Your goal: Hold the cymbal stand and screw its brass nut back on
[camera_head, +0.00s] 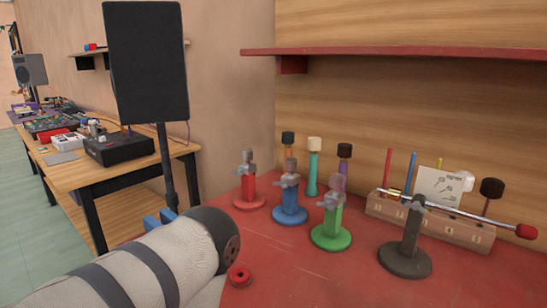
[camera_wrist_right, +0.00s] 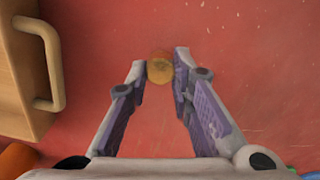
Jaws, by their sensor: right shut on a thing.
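My right gripper (camera_wrist_right: 160,63) shows only in the right wrist view. Its fingertips are shut on a small round brass-coloured thing (camera_wrist_right: 160,72), which looks like the brass nut, above a red surface (camera_wrist_right: 225,25). In the head view, red (camera_head: 248,190), blue (camera_head: 289,205) and green (camera_head: 331,228) stands with grey metal tops stand on the red table (camera_head: 300,268). A dark stand (camera_head: 405,245) carries a slanted rod with a red ball. I cannot tell which is the cymbal stand. My left gripper is not in view; a banded arm link of mine enters at bottom left.
A wooden block (camera_head: 450,228) with colored sticks stands at the back right. A red ring (camera_head: 238,276) lies near the front. A red shelf (camera_head: 400,52) hangs above. A wooden box with a handle (camera_wrist_right: 45,65) is left of my right gripper. The table's front middle is clear.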

